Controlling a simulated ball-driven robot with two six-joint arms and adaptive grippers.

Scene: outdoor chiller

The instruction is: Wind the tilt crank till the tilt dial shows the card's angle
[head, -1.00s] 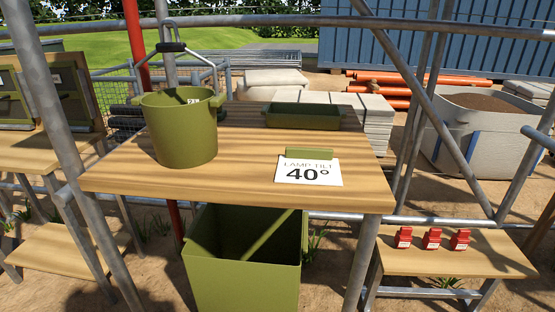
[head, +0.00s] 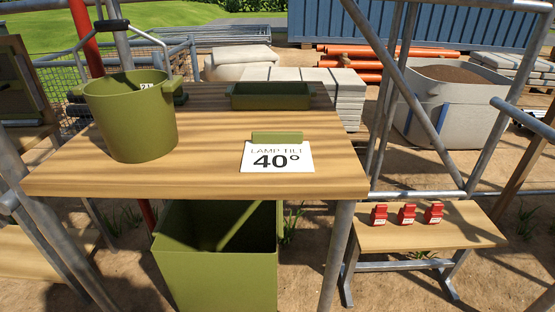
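The card (head: 277,157) lies on the wooden table (head: 200,180), in front of a small green block (head: 277,137). It reads "LAMP TILT 40°". No tilt crank and no tilt dial can be made out in the head view. Neither of my grippers is in view.
A green bucket (head: 130,120) with a raised handle stands at the table's left. A shallow green tray (head: 271,96) sits at the back. A large green bin (head: 215,275) is below. Several red items (head: 407,214) stand on a low bench (head: 430,235) at right. Scaffold poles (head: 395,90) cross the right side.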

